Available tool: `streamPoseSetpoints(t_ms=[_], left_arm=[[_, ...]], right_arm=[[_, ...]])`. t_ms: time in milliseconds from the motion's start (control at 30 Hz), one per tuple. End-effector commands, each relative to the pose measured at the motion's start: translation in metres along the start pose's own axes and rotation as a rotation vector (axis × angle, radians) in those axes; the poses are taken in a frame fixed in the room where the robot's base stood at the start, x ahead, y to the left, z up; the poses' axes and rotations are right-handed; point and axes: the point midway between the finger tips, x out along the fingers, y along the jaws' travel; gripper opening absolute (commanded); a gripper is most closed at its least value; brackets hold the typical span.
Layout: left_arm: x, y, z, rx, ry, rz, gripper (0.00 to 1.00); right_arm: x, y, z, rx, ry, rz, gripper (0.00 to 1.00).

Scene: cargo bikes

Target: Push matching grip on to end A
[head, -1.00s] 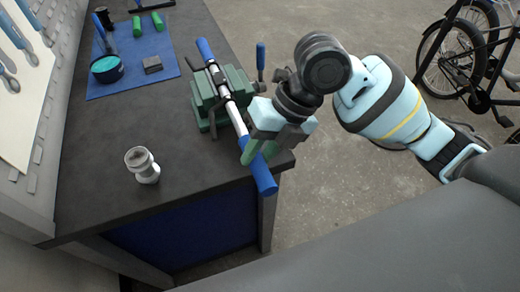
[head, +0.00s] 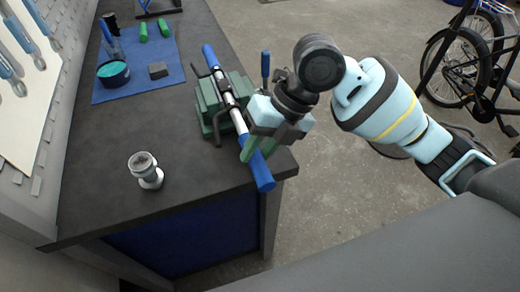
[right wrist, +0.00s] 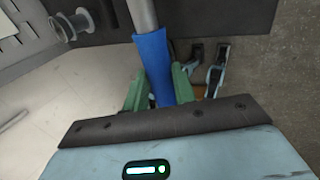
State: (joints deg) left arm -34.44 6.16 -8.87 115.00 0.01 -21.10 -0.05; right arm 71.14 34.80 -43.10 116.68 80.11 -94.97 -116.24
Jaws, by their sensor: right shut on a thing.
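A silver handlebar (head: 227,94) is clamped in a green vise (head: 207,102) at the bench's right edge. One blue grip (head: 208,55) is on the bar's far end. My right gripper (head: 257,149) is shut on a second blue grip (head: 264,178) at the near end, in line with the bar. In the right wrist view this blue grip (right wrist: 152,62) lies between the green fingers and meets the silver bar (right wrist: 143,14); how far it is on cannot be told. No end label is readable. My left gripper is not in view.
A blue mat (head: 135,75) holds two green grips (head: 143,31), a teal-filled tub (head: 113,73) and a dark block (head: 158,71). A grey-white flanged part (head: 146,171) stands on the near bench. The bench (head: 90,185) around it is clear. A bike (head: 460,75) stands at right.

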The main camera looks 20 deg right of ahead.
Motion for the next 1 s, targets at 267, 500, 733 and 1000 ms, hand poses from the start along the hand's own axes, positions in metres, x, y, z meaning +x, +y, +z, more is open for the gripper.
streamPoseSetpoints(t_ms=[267,500,733,1000], left_arm=[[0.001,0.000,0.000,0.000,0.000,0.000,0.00],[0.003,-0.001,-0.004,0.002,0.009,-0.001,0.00],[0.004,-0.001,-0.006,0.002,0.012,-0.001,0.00],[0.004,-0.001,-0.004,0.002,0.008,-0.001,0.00]], right_arm=[[0.000,0.000,0.008,0.001,-0.001,0.000,0.00],[0.000,0.000,0.014,0.000,-0.001,0.000,0.00],[0.000,0.000,0.020,0.000,-0.001,0.000,0.00],[0.000,0.000,0.025,-0.001,-0.001,0.000,0.00]])
